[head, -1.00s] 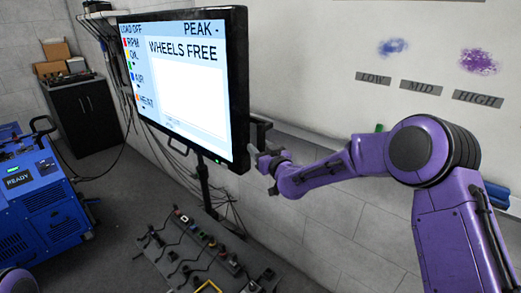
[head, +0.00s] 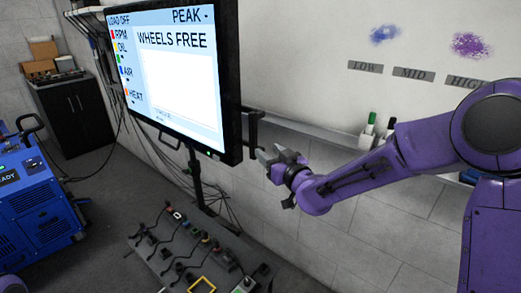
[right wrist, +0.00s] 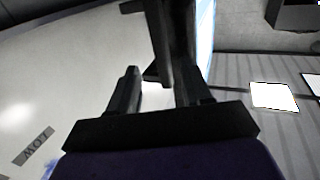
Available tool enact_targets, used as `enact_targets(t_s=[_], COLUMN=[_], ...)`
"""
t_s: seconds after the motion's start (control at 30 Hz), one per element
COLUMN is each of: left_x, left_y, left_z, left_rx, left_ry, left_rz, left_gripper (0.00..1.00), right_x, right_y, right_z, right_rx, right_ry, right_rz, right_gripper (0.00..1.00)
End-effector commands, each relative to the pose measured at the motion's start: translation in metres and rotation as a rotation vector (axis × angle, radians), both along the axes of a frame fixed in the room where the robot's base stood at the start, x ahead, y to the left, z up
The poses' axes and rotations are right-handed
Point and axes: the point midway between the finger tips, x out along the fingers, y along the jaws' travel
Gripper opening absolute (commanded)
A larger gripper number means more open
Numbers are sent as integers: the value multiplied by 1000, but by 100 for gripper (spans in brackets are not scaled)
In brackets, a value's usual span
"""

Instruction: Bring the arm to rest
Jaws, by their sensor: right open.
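My right arm (head: 400,160) is purple and reaches in from the right. Its gripper (head: 273,153) is open, with nothing seen between its fingers in the head view. It is just right of the large screen (head: 180,75) and close to the dark bracket (head: 254,130) at the screen's right edge. In the right wrist view the two dark fingers (right wrist: 160,88) stand apart, with a dark bar (right wrist: 172,40) beyond them. I cannot tell whether they touch it. My left gripper is out of view.
A ledge with markers (head: 370,130) runs along the wall behind the arm. A blue machine (head: 40,200) and a dark cabinet (head: 75,110) stand at left. Floor between them is clear.

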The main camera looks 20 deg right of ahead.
Motion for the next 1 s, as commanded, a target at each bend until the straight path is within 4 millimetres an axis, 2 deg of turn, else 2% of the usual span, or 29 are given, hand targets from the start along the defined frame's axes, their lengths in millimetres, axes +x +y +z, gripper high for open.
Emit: enact_targets(t_s=[0.17,0.23,0.27,0.37,0.4,0.47,0.5,0.57,0.6,0.67,0.7,0.8,0.9,1.0], left_x=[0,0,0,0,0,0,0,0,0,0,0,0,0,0], left_y=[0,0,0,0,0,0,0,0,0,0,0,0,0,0], left_z=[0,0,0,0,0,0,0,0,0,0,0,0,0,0], left_rx=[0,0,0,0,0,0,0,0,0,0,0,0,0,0], left_ry=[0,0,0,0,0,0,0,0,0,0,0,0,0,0], left_rz=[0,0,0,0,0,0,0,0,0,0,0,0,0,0], left_gripper=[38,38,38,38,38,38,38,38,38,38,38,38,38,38], right_x=[0,-5,-12,-38,-53,-80,-101,-136,-161,-203,-232,-304,-362,-395], right_y=[0,-8,-11,-15,-17,-21,-23,-26,-28,-31,-33,-38,-38,-37], right_z=[0,-8,-22,-98,-132,-181,-212,-255,-282,-318,-339,-380,-405,-419], right_rx=[20,159,235,358,392,427,439,447,443,426,405,335,265,225], right_ry=[1,28,62,220,291,395,463,563,629,730,798,957,1088,1167], right_rz=[-1,-53,-92,-198,-245,-318,-365,-437,-483,-548,-588,-663,-686,-687], right_gripper=[49,49,49,49,49,49,49,49,49,49,49,49,49,49])
